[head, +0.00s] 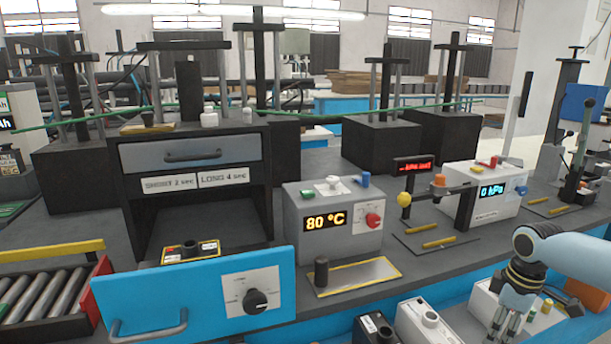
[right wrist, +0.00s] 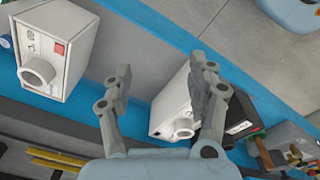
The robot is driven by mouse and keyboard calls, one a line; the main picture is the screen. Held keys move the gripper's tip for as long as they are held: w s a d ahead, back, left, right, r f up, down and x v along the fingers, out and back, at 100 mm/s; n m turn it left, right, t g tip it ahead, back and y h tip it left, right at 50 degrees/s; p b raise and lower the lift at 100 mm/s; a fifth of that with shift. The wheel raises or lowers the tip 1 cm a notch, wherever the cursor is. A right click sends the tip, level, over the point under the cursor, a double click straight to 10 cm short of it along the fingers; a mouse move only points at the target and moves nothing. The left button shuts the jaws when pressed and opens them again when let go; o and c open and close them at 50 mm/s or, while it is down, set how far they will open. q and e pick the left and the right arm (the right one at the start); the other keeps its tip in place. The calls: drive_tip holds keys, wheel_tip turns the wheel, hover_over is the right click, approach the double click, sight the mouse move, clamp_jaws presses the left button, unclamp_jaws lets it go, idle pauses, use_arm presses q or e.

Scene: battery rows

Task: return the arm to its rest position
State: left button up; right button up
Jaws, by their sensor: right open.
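My right arm (head: 565,255) comes in from the right edge of the head view. Its gripper (head: 500,328) points down in front of the bench edge at the lower right. In the right wrist view the gripper's (right wrist: 160,68) two fingers stand wide apart with nothing held between them. A white box with a round spout (right wrist: 172,108) shows beyond and between the fingers, apart from them as far as I can tell. My left gripper is in neither view.
A blue drawer front (head: 190,298) sticks out at the front left. A grey box reading 80 °C (head: 325,222) and a white kPa box (head: 485,195) stand on the bench. White boxes (head: 428,322) sit low in front. Another white box (right wrist: 58,48) shows left in the wrist view.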

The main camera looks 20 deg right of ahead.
drive_tip(key=s+a+f+m+b, duration=0.1)
drive_tip(key=s+a+f, duration=0.25)
drive_tip(key=f, duration=0.25)
drive_tip(key=s+a+f+g+b, duration=0.1)
drive_tip(key=s+a+f+b, duration=0.1)
drive_tip(key=s+f, duration=0.3)
drive_tip(key=s+a+f+m+b, duration=0.1)
drive_tip(key=s+a+f, duration=0.15)
drive_tip(key=f, duration=0.55)
drive_tip(key=s+a+f+m+t+b, duration=0.1)
drive_tip(key=s+a+f+m+b, duration=0.2)
drive_tip(key=s+a+f, duration=1.5)
drive_tip(key=shift+s+a+f+h+b, duration=0.15)
drive_tip(key=shift+s+f+h+b, duration=0.25)
drive_tip(key=shift+s+f+b, duration=1.3)
drive_tip(key=shift+s+r, duration=0.3)
drive_tip(key=shift+r, duration=0.05)
